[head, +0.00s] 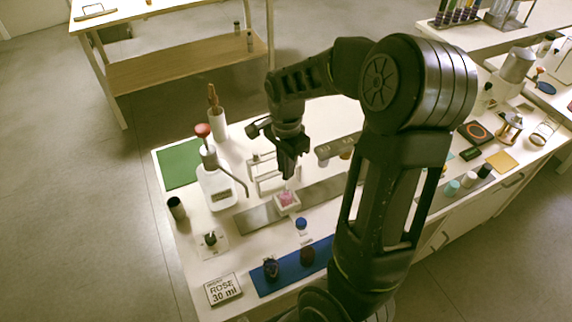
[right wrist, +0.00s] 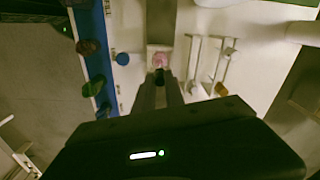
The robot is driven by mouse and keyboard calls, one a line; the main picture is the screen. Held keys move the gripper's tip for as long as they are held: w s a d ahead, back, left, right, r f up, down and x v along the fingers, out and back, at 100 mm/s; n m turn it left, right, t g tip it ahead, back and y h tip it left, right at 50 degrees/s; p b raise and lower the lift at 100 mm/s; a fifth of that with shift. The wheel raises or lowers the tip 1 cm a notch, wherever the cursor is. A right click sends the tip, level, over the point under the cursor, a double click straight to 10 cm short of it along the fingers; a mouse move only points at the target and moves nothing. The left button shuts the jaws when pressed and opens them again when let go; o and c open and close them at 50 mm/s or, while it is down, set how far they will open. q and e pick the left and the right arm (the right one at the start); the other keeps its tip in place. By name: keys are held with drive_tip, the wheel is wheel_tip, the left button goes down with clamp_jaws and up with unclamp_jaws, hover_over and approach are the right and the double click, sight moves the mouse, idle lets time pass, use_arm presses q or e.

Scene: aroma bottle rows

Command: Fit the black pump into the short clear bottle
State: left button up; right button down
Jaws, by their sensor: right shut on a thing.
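My right gripper (head: 288,172) points down, with its fingertips just above the short clear bottle (head: 286,198), which holds pink contents and sits in a white square holder (head: 291,210). In the right wrist view the gripper (right wrist: 160,92) is shut on a small dark piece, which looks like the black pump (right wrist: 160,76). The pump shows just in front of the pink bottle (right wrist: 160,60), apparently in line with it. I cannot tell whether the pump touches the bottle's neck. In the head view the fingers hide the pump. My left gripper is not in view.
A white jug with a red top (head: 215,185) and a white rack (head: 262,172) stand close to the gripper. A blue-capped item (head: 301,224) is in front of the holder. A blue mat (head: 285,277) bears dark bottles.

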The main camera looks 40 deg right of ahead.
drive_tip(key=shift+f, duration=0.2)
drive_tip(key=shift+f+b, duration=0.5)
drive_tip(key=shift+f, duration=0.15)
idle(0.3)
drive_tip(key=shift+f+b, duration=0.55)
drive_tip(key=shift+f, duration=0.1)
drive_tip(key=shift+f, duration=0.25)
drive_tip(key=shift+f+b, duration=0.6)
drive_tip(key=shift+f+b, duration=0.4)
drive_tip(key=shift+f, duration=0.3)
idle(1.2)
idle(0.7)
